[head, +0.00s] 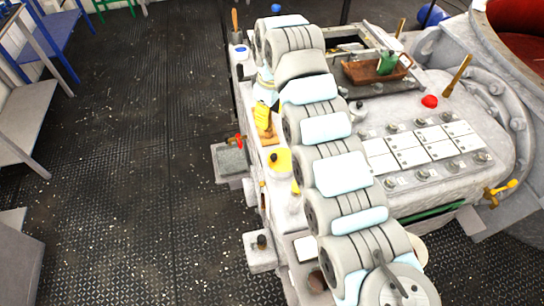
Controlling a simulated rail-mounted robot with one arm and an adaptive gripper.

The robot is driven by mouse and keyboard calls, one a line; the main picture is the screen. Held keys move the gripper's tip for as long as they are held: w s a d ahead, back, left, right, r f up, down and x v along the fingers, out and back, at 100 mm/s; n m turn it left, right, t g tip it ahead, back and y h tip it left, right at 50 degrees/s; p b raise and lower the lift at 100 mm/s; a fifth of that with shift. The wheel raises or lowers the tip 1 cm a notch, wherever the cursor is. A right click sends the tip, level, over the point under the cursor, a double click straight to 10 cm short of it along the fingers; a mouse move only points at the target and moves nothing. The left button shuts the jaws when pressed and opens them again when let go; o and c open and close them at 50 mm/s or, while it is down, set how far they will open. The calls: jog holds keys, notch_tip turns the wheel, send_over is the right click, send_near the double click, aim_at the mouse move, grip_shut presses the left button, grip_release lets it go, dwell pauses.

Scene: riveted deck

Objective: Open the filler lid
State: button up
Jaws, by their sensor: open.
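I cannot tell for certain which part is the filler lid. A yellow cap-like piece (280,161) with a dark knob sits on the left side of the pale machine (437,90). Neither piece looks clearly raised. I cannot make out my gripper or its fingertips in the head view. Grey ribbed bodies with pale blue panels run down the middle and hide part of the machine.
A yellow object (262,117), a red-handled valve (239,142) and a knobbed block (261,254) line the machine's left side. A brown tray (362,74) holds a green can (387,63). White panels (421,146) lie to the right.

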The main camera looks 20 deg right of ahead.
aim_at(274, 156)
jog(key=shift+g, duration=0.4)
jog(key=f+p, duration=0.1)
jog(key=f, duration=0.4)
jog(key=s+f+p, duration=0.1)
jog(key=f, duration=0.5)
jog(key=s+f+p, duration=0.1)
jog(key=f, duration=0.5)
jog(key=shift+d+p, duration=0.3)
jog(key=shift+p, duration=0.1)
jog(key=shift+c, duration=0.3)
grip_shut()
